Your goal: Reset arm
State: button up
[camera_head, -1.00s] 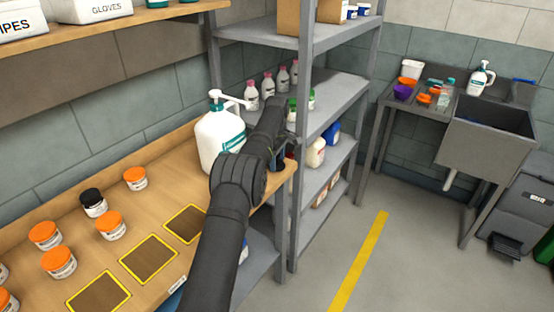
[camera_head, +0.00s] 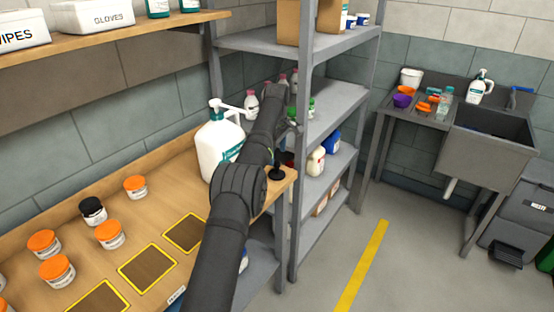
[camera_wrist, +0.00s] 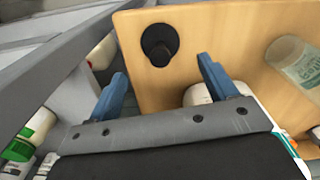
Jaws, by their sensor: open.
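My arm reaches over the wooden bench (camera_head: 85,224) toward its right end. My gripper (camera_head: 291,124) is raised there, small and partly hidden by my wrist in the head view. In the wrist view my gripper (camera_wrist: 160,72) shows two blue fingers spread apart with nothing between them. A black round-based knob-like object (camera_head: 277,173) stands on the bench end below the gripper. It also shows in the wrist view (camera_wrist: 160,46), beyond the fingertips and apart from them.
A white pump jug (camera_head: 217,150) stands close left of my arm. Several orange-lidded jars (camera_head: 109,236) and a black-lidded jar (camera_head: 93,211) stand on the bench beside yellow-outlined squares (camera_head: 147,268). A grey shelf rack (camera_head: 330,107) with bottles is close right. A sink (camera_head: 485,140) is farther right.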

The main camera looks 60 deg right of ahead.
aim_at(278, 162)
jog(key=shift+r, duration=0.2)
notch_tip(278, 162, down, 7)
jog(key=shift+f, duration=0.1)
notch_tip(278, 162, up, 4)
jog(key=shift+f, duration=0.2)
jog(key=shift+s+r, duration=0.2)
jog(key=shift+s, duration=0.05)
jog(key=shift+w+f, duration=0.1)
dwell(0.4)
